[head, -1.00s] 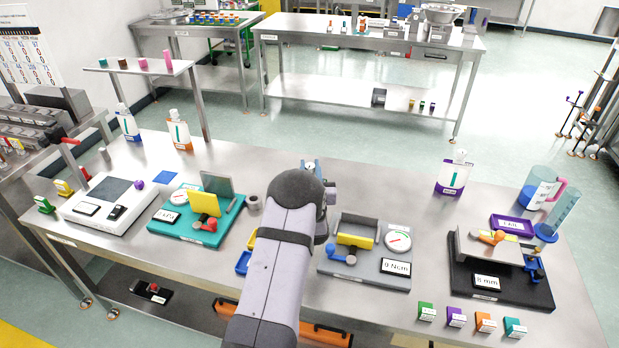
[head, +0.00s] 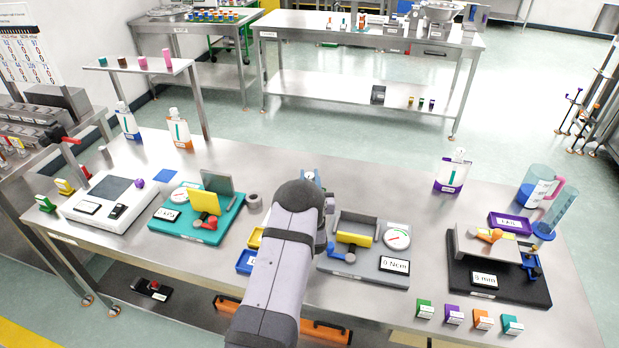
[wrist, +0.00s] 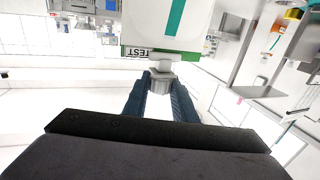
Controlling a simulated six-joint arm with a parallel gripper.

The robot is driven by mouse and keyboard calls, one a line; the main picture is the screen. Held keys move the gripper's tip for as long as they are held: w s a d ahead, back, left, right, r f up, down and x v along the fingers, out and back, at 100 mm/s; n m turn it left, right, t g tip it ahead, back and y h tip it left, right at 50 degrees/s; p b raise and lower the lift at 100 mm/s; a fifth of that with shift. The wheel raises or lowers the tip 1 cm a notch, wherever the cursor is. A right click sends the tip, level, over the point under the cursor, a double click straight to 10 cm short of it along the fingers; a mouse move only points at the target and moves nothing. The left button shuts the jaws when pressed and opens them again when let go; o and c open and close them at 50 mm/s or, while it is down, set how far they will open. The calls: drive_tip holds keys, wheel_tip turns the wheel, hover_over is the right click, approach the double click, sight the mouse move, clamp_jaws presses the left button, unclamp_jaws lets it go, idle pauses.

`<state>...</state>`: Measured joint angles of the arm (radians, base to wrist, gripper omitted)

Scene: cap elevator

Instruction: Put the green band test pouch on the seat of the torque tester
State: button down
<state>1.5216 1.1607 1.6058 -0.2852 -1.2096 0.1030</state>
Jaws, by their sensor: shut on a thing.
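The green band test pouch (wrist: 165,28) fills the upper middle of the wrist view, with its green band and TEST label showing. My gripper (wrist: 160,88) is shut on the pouch's grey spout and cap, with the dark blue fingers on either side. In the head view my arm hides the pouch and most of my gripper; only a bit of the blue fingers (head: 310,175) shows. The torque tester (head: 345,266) is a grey station just right of my arm, with a Ncm display, a round dial, a blue lever and a yellow block. Its seat (head: 356,222) looks empty.
A teal station (head: 190,228) and a white scale (head: 85,213) stand on the left. A black station (head: 500,288) and clear jugs (head: 560,212) are on the right. Pouches with orange (head: 180,132) and purple (head: 452,172) bands stand at the back. The bench behind the tester is clear.

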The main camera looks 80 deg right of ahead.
drive_tip(key=c, duration=1.5)
unclamp_jaws()
drive_tip(key=shift+o, duration=0.2)
drive_tip(key=shift+r, duration=0.1)
drive_tip(key=shift+a, duration=0.1)
drive_tip(key=b+v, duration=0.3)
drive_tip(key=v, duration=0.9)
